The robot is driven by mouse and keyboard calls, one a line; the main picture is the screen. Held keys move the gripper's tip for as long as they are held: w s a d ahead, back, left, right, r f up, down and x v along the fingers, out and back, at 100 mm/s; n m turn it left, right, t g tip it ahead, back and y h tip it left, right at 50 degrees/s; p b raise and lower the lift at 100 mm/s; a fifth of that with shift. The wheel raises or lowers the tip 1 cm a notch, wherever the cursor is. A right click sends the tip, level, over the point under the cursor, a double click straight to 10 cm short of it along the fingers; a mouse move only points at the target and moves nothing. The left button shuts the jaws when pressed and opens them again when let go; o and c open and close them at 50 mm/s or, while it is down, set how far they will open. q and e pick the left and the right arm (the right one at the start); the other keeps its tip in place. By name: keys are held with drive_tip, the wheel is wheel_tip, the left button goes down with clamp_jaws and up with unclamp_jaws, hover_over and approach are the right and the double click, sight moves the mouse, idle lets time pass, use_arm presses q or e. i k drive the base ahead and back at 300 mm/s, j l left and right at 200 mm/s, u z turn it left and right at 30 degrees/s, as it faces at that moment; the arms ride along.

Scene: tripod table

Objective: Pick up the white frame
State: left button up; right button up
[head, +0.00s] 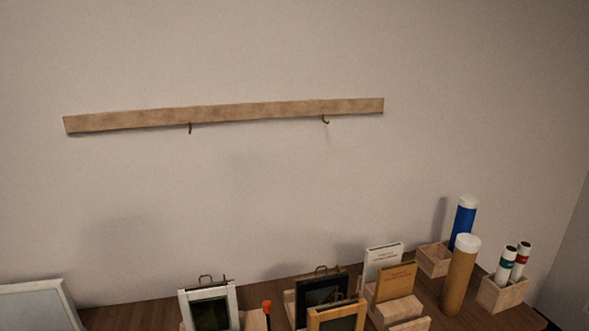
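A white frame (230,297) with a dark picture stands upright on the table at the bottom of the head view, left of centre. It has a wire hanger at its top, and its lower part is cut off by the picture edge. A larger pale frame or panel (62,298) leans at the bottom left corner, partly out of view. Neither of my grippers shows in the head view.
Right of the white frame stand a black frame (303,296) and a wooden frame (313,320). Booklets (378,262), a brown tube (459,280) and a blue tube (464,219) stand further right. A wooden rail (250,110) with two hooks is on the wall.

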sight(212, 307)
drive_tip(key=j+z, duration=0.7)
drive_tip(key=k+l, duration=0.05)
